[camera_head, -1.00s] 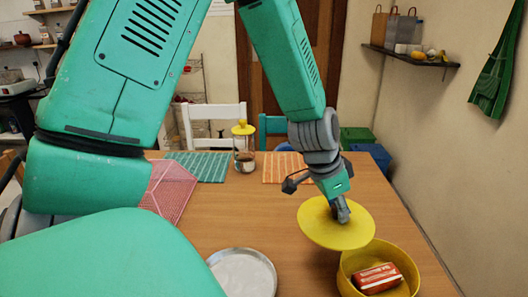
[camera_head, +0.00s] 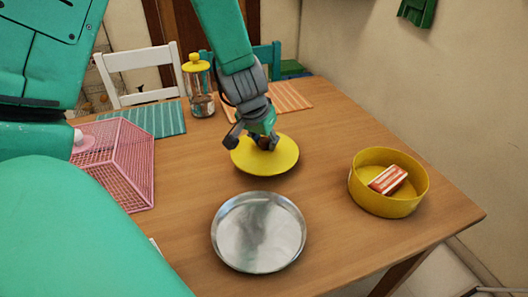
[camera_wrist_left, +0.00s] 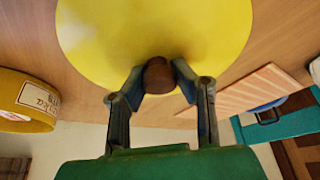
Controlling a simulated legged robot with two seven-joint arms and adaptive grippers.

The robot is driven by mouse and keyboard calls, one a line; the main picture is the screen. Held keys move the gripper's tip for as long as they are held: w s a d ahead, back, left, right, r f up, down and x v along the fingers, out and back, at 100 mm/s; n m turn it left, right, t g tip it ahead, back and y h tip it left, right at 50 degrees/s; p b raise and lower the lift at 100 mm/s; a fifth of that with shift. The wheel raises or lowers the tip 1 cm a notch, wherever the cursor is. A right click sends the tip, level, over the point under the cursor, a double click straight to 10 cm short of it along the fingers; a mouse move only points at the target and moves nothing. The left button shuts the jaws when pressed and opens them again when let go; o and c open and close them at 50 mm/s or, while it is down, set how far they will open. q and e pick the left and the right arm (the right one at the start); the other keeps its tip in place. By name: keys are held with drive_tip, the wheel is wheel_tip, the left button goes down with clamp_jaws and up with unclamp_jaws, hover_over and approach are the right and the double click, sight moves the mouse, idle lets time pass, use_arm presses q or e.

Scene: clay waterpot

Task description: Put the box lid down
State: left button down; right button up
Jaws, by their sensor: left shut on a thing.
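The yellow round box lid (camera_head: 268,157) is over the middle of the wooden table, close to its surface; I cannot tell whether it touches. My left gripper (camera_head: 265,142) is above the lid, its fingers on the lid's knob. In the left wrist view, both fingers (camera_wrist_left: 158,88) close around the brown knob (camera_wrist_left: 158,75), with the yellow lid (camera_wrist_left: 150,30) beyond. The yellow round box (camera_head: 388,185) stands open to the right, with a red and white packet (camera_head: 388,179) inside. Its labelled side (camera_wrist_left: 28,98) shows in the left wrist view. My right gripper is not in view.
A round metal tray (camera_head: 258,232) lies just in front of the lid. A pink mesh cover (camera_head: 122,163) is at left. A glass jar with a yellow top (camera_head: 198,88), a teal mat (camera_head: 150,120) and an orange mat (camera_head: 285,97) are behind. Table between lid and box is clear.

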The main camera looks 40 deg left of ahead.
sight(263, 150)
use_arm(q)
drive_tip(key=shift+a+f, duration=0.25)
drive_tip(key=shift+f, duration=0.1)
drive_tip(key=f+b, duration=0.1)
drive_tip(key=f, duration=0.2)
drive_tip(key=shift+s+d+f+b, duration=0.1)
drive_tip(key=shift+s+d+b, duration=0.1)
drive_tip(key=shift+b, duration=0.2)
drive_tip(key=shift+w+d+f, duration=0.1)
drive_tip(key=shift+w+d, duration=0.05)
drive_tip(key=shift+d, duration=0.2)
drive_tip(key=c, duration=1.7)
unclamp_jaws()
drive_tip(key=shift+c, duration=0.2)
drive_tip(key=o, duration=0.4)
drive_tip(key=shift+a, duration=0.25)
drive_tip(key=shift+a+f, duration=0.1)
drive_tip(key=shift+a, duration=0.05)
